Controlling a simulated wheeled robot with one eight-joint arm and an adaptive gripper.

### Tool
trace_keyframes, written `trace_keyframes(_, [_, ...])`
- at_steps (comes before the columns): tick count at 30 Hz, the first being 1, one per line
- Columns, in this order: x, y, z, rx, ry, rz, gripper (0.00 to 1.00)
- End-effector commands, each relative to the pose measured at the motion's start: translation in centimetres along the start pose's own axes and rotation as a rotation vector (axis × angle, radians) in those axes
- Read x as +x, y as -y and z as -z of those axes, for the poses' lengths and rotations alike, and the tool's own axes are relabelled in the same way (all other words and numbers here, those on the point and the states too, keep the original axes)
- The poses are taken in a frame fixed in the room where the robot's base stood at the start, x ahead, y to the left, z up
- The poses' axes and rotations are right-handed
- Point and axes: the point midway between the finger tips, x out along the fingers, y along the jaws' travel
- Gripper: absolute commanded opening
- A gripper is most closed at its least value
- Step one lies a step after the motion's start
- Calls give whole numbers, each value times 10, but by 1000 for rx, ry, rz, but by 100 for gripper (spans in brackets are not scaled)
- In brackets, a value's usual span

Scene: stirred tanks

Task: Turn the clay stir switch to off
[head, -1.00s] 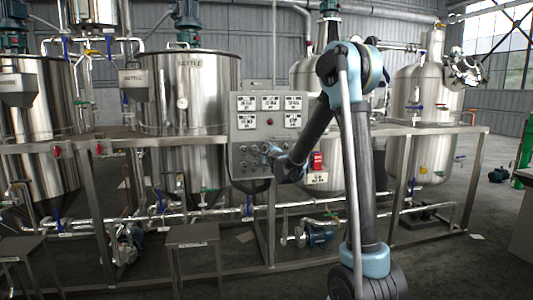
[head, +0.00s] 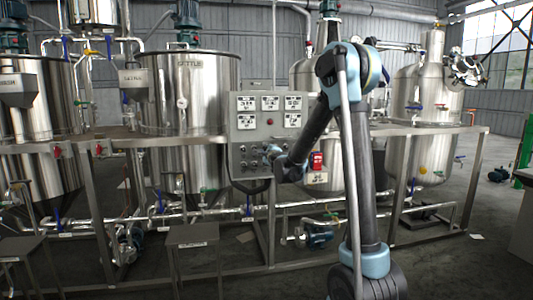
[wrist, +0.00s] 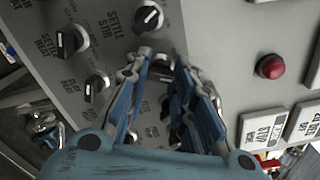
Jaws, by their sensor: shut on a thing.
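The grey control panel (head: 236,128) stands before the tanks in the head view and fills much of the wrist view (wrist: 215,40). My gripper (wrist: 165,64) is at the panel with its two blue fingers closed around a dark knob (wrist: 163,72), which appears to be the clay stir switch. The fingers hide most of that knob, its pointer and its label, so its setting cannot be read. In the head view my gripper (head: 270,153) is small at the panel's lower right.
In the wrist view, the settle stir knob (wrist: 149,17), settle heat knob (wrist: 70,43) and clay heat knob (wrist: 96,85) sit close by. A red button (wrist: 270,66) and white label plates (wrist: 262,128) are to the right. A metal frame rail (head: 195,140) runs beside the panel.

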Motion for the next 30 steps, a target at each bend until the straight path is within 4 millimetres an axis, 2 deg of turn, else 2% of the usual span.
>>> trace_keyframes(30, [-2, 0, 1, -836, 0, 0, 0])
